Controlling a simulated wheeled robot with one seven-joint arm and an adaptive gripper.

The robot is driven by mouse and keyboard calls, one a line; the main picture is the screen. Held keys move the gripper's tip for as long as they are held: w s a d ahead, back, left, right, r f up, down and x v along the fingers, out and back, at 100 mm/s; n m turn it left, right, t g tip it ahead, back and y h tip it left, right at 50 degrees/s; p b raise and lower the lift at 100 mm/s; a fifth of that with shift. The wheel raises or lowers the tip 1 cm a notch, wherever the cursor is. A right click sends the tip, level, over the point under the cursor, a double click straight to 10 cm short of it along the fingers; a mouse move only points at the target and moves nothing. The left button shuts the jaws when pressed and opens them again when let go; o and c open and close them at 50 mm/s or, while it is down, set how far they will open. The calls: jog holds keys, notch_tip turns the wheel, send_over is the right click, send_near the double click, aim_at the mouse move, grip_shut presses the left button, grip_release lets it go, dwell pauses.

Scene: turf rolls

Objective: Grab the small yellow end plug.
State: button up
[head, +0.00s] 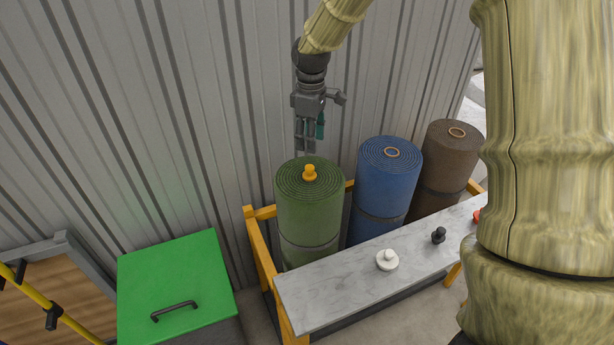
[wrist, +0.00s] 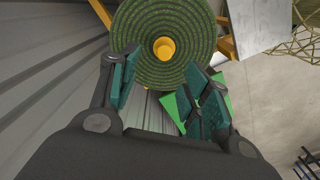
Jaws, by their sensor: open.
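The small yellow end plug (head: 310,172) sits upright in the centre of the top of the green turf roll (head: 309,215). The wrist view shows the plug (wrist: 164,48) from above, within the roll's spiral end (wrist: 190,22). My gripper (head: 310,146) hangs above the roll, close to the wall, with its fingers pointing down. In the wrist view my gripper (wrist: 163,88) is open and empty, and the plug shows beyond the fingertips, between the two sides. The fingers are apart from the plug.
A blue roll (head: 388,185) and a brown roll (head: 445,165) stand to the right in a yellow rack (head: 262,260). A marble shelf (head: 330,290) in front holds a white plug (head: 387,260), a black plug (head: 438,235) and a partly hidden red item (head: 477,215). A green-lidded box (head: 175,280) stands left. Corrugated wall (head: 230,100) lies behind.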

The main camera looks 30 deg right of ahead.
aim_at(310, 167)
jog(key=shift+s+f, duration=0.15)
jog(key=shift+f, duration=0.3)
notch_tip(310, 167, down, 4)
jog(key=shift+r+p, duration=0.1)
jog(key=shift+p, duration=0.5)
jog(key=shift+a+f, duration=0.1)
jog(key=shift+f, duration=0.35)
jog(key=shift+s+a+f+p, duration=0.1)
jog(key=shift+f+p, duration=0.5)
jog(key=shift+f, duration=0.6)
jog(key=shift+s+f+p, duration=0.1)
jog(key=shift+f+p, duration=0.45)
jog(key=shift+f, duration=0.6)
grip_shut()
